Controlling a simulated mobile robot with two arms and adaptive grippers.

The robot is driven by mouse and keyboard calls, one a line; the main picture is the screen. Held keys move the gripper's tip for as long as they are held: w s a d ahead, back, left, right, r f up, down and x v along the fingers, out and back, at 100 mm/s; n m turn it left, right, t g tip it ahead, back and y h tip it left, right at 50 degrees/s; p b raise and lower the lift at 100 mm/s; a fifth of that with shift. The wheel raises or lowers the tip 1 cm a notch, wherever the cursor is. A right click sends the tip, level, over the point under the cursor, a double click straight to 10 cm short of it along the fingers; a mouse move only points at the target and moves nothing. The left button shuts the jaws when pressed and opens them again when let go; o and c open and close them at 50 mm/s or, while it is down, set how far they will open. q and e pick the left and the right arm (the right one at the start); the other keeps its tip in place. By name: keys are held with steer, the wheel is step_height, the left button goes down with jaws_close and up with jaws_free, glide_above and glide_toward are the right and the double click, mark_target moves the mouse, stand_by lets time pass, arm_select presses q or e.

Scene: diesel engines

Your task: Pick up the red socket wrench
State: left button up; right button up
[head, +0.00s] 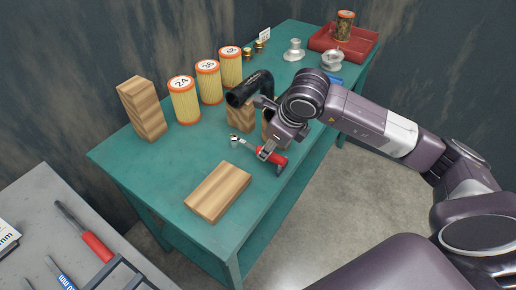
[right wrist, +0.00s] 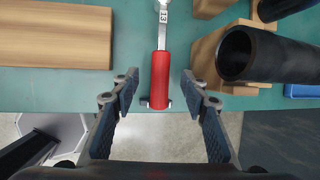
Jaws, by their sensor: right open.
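The red socket wrench (head: 278,159) lies near the right edge of the teal table, its metal head pointing left in the head view. In the right wrist view the red handle (right wrist: 160,72) stands upright in the picture with a "13" label above it. My right gripper (head: 271,154) is at the handle. In the right wrist view my right gripper (right wrist: 160,88) is open, with one finger on each side of the handle and a visible gap on both sides. The fingers partly hide the handle in the head view. My left gripper is not in view.
A wooden block (head: 218,191) lies left of the wrench. A black hose (right wrist: 270,55) on wooden blocks stands close to its right. Orange filters (head: 184,100) and an upright block (head: 142,108) stand behind. A grey bench (head: 40,215) with tools is at lower left.

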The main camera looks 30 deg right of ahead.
mark_target(256, 151)
steer(key=p+x, duration=0.1)
steer(key=x, duration=0.3)
steer(key=shift+w+f+p, duration=0.2)
steer(key=shift+f+p, duration=0.1)
steer(key=shift+p, duration=0.1)
steer(key=shift+w+f, duration=0.2)
steer(key=shift+f, duration=0.25)
steer(key=shift+c, duration=1.4)
jaws_close()
steer(key=shift+r, duration=0.1)
